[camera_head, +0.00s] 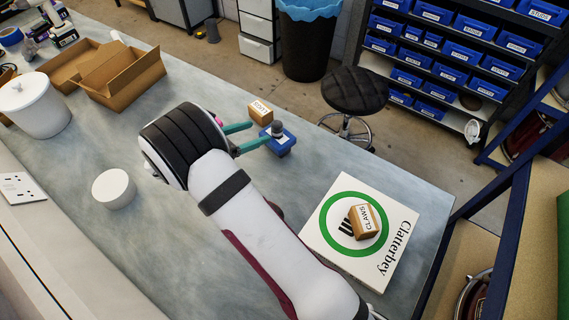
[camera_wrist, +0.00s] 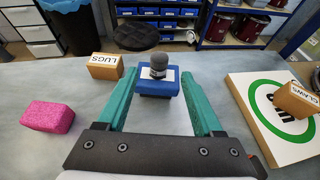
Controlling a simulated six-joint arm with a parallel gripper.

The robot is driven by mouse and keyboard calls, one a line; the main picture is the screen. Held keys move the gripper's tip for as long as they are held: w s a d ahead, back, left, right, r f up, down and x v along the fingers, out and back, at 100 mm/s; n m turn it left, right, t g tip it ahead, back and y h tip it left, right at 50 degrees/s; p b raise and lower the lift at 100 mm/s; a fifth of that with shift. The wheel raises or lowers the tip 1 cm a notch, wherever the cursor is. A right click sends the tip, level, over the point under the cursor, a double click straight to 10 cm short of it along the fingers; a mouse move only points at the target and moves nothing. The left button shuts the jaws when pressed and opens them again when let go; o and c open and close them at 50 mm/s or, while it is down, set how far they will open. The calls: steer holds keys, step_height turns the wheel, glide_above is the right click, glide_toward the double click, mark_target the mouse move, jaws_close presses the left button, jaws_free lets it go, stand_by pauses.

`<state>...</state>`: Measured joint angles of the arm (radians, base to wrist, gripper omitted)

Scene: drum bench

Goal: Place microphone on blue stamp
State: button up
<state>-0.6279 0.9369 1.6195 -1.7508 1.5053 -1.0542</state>
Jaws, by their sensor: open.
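The microphone (camera_wrist: 158,63), small with a dark grey head, stands upright on the blue stamp (camera_wrist: 158,88) in the wrist view. The stamp is a blue block with a white label on top. In the head view the microphone (camera_head: 278,128) shows above the blue stamp (camera_head: 282,145) near the far edge of the bench. My gripper (camera_wrist: 158,75) is open. Its two green fingers lie to either side, with their tips close to the stamp and a gap between them and the microphone. My gripper (camera_head: 259,132) also shows in the head view, reaching toward the stamp.
A brown LUGS box (camera_wrist: 104,66) stands left of the fingers, with a pink block (camera_wrist: 47,116) nearer. A white board with a green ring (camera_head: 325,228) bears a CLAWS box (camera_head: 364,222) at right. A white round tub (camera_head: 114,188) stands left of my arm.

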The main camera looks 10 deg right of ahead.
steer(key=s+d+r+m+g+y, duration=0.2)
steer(key=s+d+r+m+g, duration=0.3)
steer(key=s+m, duration=0.35)
steer(key=s+d+r+m+g+y, duration=0.25)
steer(key=s+d+r+m, duration=0.25)
steer(key=s+d+m, duration=0.3)
steer(key=s+a+m+y, duration=0.4)
steer(key=s+m, duration=0.3)
steer(key=s, duration=0.2)
steer(key=s+a+m+y, duration=0.4)
steer(key=s+m, duration=0.3)
steer(key=s, duration=0.1)
steer(key=shift+s+r, duration=0.35)
steer(key=shift+r, duration=0.05)
